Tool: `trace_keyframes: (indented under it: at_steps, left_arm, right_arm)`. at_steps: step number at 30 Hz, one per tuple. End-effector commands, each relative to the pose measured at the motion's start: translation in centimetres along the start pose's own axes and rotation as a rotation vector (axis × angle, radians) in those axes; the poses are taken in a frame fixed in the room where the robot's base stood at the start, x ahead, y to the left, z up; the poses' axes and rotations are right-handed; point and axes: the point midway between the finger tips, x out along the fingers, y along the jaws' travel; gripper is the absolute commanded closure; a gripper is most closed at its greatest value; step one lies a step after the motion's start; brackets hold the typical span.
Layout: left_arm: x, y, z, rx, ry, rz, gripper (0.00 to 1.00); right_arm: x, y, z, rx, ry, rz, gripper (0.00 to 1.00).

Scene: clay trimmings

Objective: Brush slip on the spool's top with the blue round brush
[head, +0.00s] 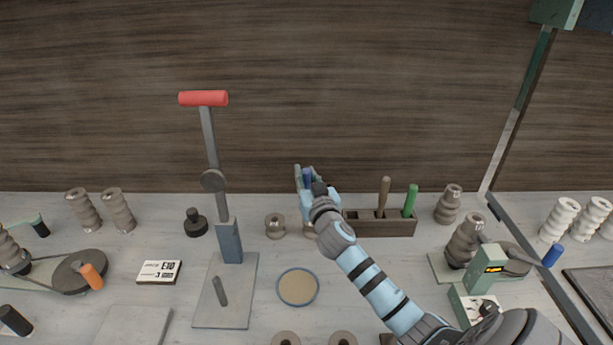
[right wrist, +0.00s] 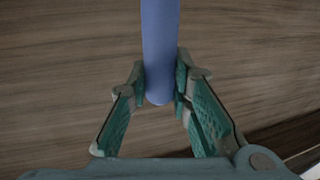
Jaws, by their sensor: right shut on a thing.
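My right gripper (head: 305,178) is shut on the blue round brush (head: 307,180), near the back edge of the table. In the right wrist view the blue handle (right wrist: 160,50) stands between the two finger pads; the bristles are not visible. A small grey-brown spool (head: 275,226) stands on the table to the left of the gripper. Another spool is mostly hidden behind my right wrist. Two more spools (head: 285,339) (head: 342,339) show at the bottom edge. A round dish of tan slip (head: 298,287) lies in front of the gripper. My left gripper is not in view.
A wooden rack (head: 390,228) holds a brown-handled and a green-handled tool. A lever press with a red handle (head: 203,98) stands left of the dish. Stacked ridged pieces stand at both sides. A green device (head: 474,304) is near my right arm.

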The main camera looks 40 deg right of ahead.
Motion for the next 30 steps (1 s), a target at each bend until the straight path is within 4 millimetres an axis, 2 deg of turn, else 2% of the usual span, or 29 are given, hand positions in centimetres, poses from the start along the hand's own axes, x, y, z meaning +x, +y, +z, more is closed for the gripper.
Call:
trace_keyframes:
  at_steps: [30]
  left_arm:
    - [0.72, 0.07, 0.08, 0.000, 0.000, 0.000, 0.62]
  right_arm:
    - [0.01, 0.01, 0.63, 0.000, 0.000, 0.000, 1.00]
